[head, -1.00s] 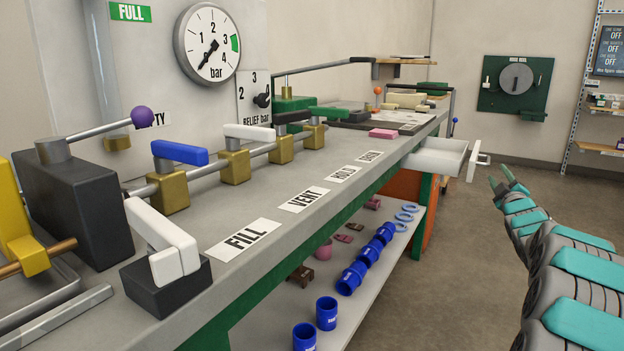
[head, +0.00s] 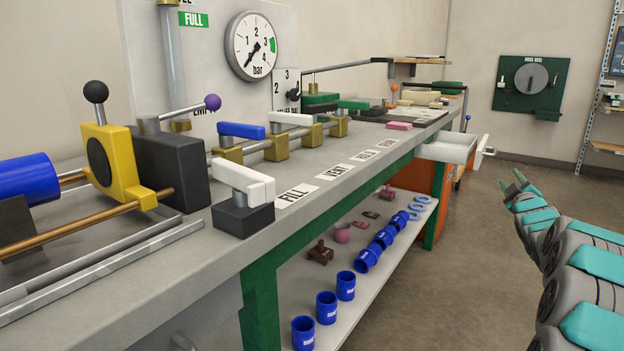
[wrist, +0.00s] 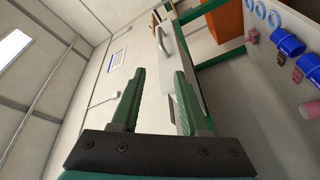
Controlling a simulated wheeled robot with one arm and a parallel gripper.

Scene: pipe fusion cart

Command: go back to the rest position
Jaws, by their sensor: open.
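My gripper (head: 515,185) is at the right in the head view, at the end of my arm, over the open floor beside the bench. In the wrist view my gripper (wrist: 156,100) shows two green fingers held apart with nothing between them. It is open and empty. In the head view it is clear of the bench (head: 240,248) and the open white drawer (head: 447,150). No rest position is marked in either view.
The bench carries a row of valves with coloured handles, a pressure gauge (head: 261,46) behind them and a yellow clamp (head: 108,165). Several blue couplings (head: 326,307) stand on the lower shelf (head: 372,285). The floor (head: 460,270) right of the bench is clear.

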